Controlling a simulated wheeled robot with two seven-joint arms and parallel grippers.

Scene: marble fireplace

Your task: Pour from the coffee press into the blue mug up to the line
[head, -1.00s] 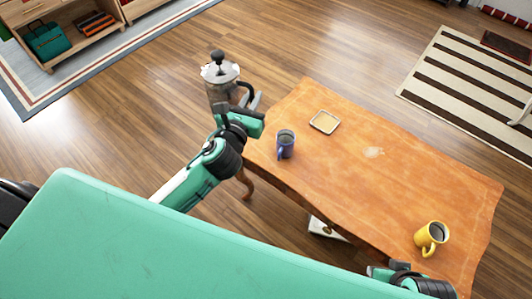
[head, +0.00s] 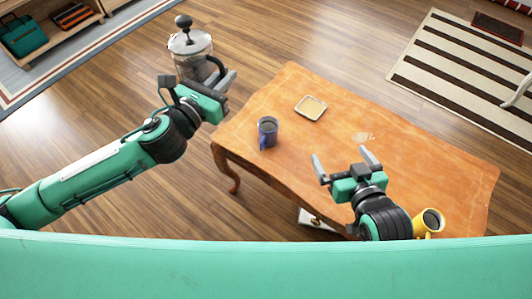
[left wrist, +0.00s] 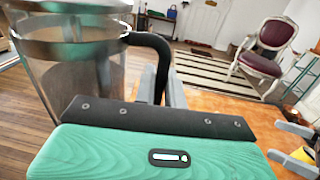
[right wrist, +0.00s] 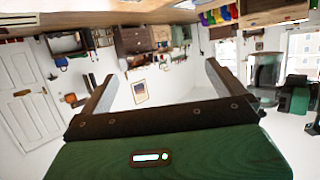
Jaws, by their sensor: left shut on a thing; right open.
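The coffee press (head: 192,58), glass with a metal lid and black knob, is upright in the head view, beyond the table's left end. My left gripper (head: 222,78) is shut on its black handle; the handle and glass also show large in the left wrist view (left wrist: 85,65). The blue mug (head: 267,132) stands upright on the wooden table near its left end, with dark contents, to the right of the press and lower in the picture. Its line cannot be made out. My right gripper (head: 345,163) is open and empty over the table's near side.
The wooden table (head: 400,165) is mostly clear in the middle. A small square tray (head: 310,107) lies behind the blue mug. A yellow mug (head: 428,222) stands at the near right, close to my right arm. A striped rug (head: 460,75) lies on the floor beyond.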

